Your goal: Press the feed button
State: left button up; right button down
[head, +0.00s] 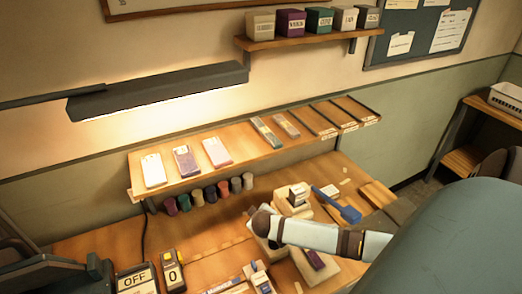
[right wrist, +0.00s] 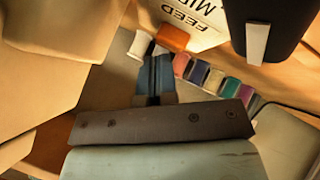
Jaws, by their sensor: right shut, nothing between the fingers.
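The feed button is an orange block (right wrist: 173,38) in the right wrist view, beside a pale panel whose upside-down lettering (right wrist: 187,16) includes FEED. My right gripper (right wrist: 155,58) is shut and empty, its blue-grey fingers pointing toward the button's left part. The tips look close to the button; I cannot tell whether they touch. In the head view my right arm reaches in from the right to the bench, beside a cream device (head: 293,207). The button is not clearly visible there.
A shelf (head: 235,166) with flat packets stands behind the device, with several coloured pots (head: 209,194) below it. A blue tool (head: 340,205) lies right of the device. OFF (head: 135,281) and 0 (head: 173,275) displays stand front left. A lamp (head: 155,92) hangs above.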

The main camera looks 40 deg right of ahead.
jog(key=shift+s+a+f, duration=0.15)
jog(key=shift+s+f, duration=0.15)
jog(key=shift+f, duration=0.25)
jog(key=shift+s+a+f, duration=0.1)
jog(key=shift+r+p, duration=0.4)
jog(key=shift+p, duration=0.1)
jog(key=shift+w+d+r, duration=0.2)
jog(key=shift+w+r, duration=0.05)
jog(key=shift+r, duration=0.15)
jog(key=shift+w+d+r+p, duration=0.1)
jog(key=shift+r+p, duration=0.85)
jog(key=shift+r, duration=1.65)
